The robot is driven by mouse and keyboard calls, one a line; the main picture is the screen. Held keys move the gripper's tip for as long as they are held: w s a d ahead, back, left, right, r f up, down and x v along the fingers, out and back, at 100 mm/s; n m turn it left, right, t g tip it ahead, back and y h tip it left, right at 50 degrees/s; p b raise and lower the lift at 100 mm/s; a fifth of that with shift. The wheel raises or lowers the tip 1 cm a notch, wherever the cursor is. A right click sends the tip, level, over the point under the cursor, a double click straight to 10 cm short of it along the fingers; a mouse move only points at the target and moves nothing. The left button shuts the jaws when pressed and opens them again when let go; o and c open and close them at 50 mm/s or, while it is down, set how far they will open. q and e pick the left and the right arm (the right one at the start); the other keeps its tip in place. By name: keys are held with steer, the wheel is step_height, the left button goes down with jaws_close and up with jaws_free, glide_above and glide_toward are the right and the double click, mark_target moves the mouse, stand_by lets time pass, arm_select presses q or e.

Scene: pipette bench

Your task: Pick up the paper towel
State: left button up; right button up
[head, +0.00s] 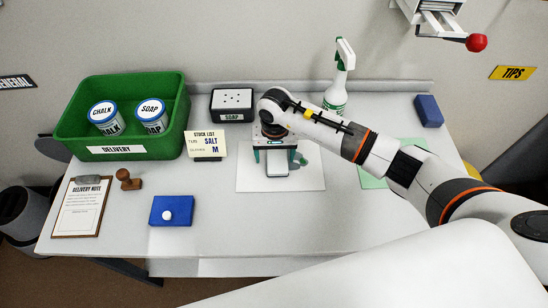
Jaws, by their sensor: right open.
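A flat white square sheet (305,181) lies on the bench near its middle. A pale green flat sheet (373,177) lies to its right, partly hidden by my right arm. I cannot tell for sure which of the two is the paper towel. My right gripper (278,172) is open and points down over the white sheet, hiding part of it. A small grey block-like shape shows between its fingers; I cannot tell what it is. My left gripper is not in view.
A green delivery bin (75,138) with chalk and soap tubs stands at left. A soap box (232,104), a stock list card (206,144) and a spray bottle (338,82) stand behind. A clipboard (80,207), stamp (128,180) and blue box (171,210) lie front left. The front middle is clear.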

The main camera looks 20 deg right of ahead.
mark_target(275, 156)
steer(key=c, duration=1.1)
steer(key=shift+r, duration=0.1)
steer(key=shift+c, duration=0.2)
step_height(275, 156, up, 10)
steer(key=b, duration=0.2)
